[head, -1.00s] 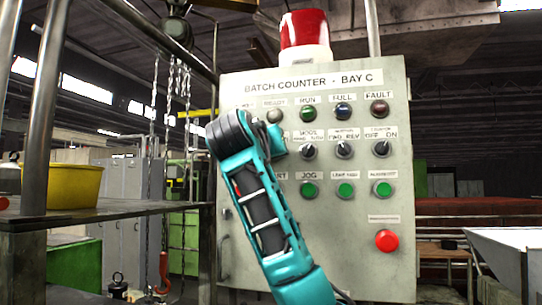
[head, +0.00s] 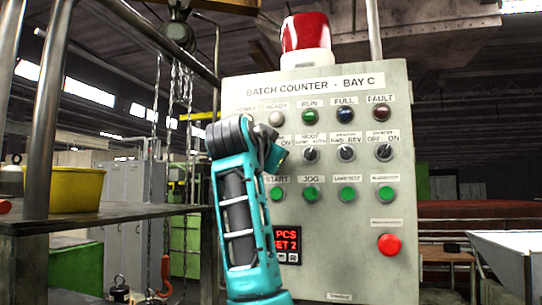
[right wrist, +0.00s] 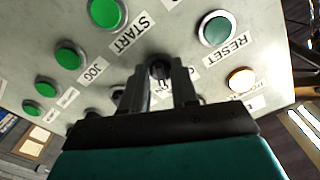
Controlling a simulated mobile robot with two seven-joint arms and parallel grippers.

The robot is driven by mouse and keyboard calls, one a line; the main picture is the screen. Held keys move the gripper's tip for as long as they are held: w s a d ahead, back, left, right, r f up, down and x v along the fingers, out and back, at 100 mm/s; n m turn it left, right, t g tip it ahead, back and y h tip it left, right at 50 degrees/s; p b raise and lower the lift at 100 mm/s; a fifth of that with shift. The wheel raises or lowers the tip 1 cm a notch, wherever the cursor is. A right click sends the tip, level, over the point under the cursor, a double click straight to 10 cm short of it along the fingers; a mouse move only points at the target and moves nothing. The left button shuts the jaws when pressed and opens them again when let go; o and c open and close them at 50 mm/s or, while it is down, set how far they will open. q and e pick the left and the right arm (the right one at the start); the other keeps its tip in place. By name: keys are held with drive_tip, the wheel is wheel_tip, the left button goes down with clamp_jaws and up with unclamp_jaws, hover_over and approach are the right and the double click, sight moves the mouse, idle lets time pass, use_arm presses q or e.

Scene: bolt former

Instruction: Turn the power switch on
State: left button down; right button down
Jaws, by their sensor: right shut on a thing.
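The power switch (right wrist: 159,69) is a small black knob in the right wrist view, on the grey control panel (head: 355,255). My right gripper (right wrist: 160,78) is shut on this knob, with one finger on each side. Its exact turn angle is hard to tell, as the fingers partly cover it. In the head view my teal right arm stands before the panel's left side and hides the switch; part of an ON label shows beside it. My left gripper is not in view.
Close to the switch are the START button (right wrist: 107,11), the RESET button (right wrist: 215,30) and a pale amber lamp (right wrist: 242,79). A red-lit display (head: 286,244) and a red mushroom button (head: 389,244) sit lower. A shelf with a yellow bowl (head: 78,188) stands left.

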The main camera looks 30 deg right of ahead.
drive_tip(key=shift+r+m, duration=0.1)
drive_tip(key=shift+m, duration=0.2)
drive_tip(key=c, duration=1.2)
unclamp_jaws()
drive_tip(key=b+v, duration=0.2)
drive_tip(key=v, duration=1.1)
drive_tip(key=shift+s, duration=0.1)
drive_tip(key=shift+d, duration=0.1)
